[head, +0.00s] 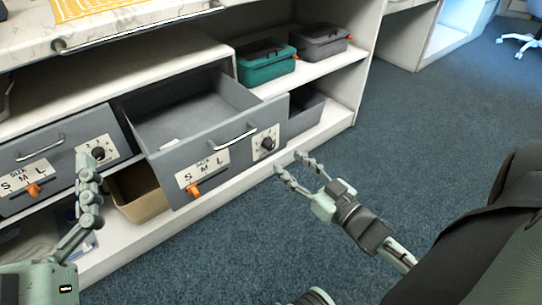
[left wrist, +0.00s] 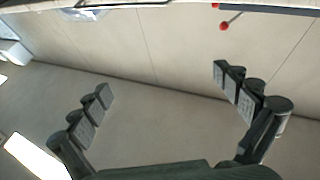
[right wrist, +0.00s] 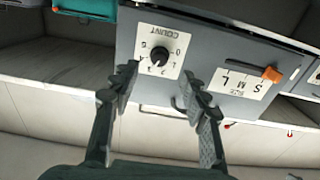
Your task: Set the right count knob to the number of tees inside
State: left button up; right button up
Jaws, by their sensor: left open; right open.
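The right grey drawer (head: 200,165) is pulled open, with a handle, a size scale and a count plate on its front. Its black count knob (head: 267,143) also shows in the right wrist view (right wrist: 160,56), on a white plate with numbers around it; I cannot surely tell its setting. A small pale item (head: 168,142) lies inside the drawer near the front; I cannot tell whether it is tees. My right gripper (head: 292,165) is open just in front of the knob, its fingertips (right wrist: 160,78) either side below it, apart from it. My left gripper (left wrist: 163,82) is open before the left drawer.
The left drawer (head: 55,165) has its own count knob (head: 98,153) and orange size slider (head: 33,189). A tan bin (head: 138,195) sits under the drawers. A teal bin (head: 265,68) and grey bin (head: 320,42) stand on the shelf.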

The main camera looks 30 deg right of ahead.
aim_at(272, 148)
jog(key=w, duration=0.6)
jog(key=shift+w+a+b, duration=0.1)
jog(key=shift+a+b, duration=0.15)
jog(key=shift+b, duration=0.05)
jog(key=shift+c, duration=0.2)
grip_shut()
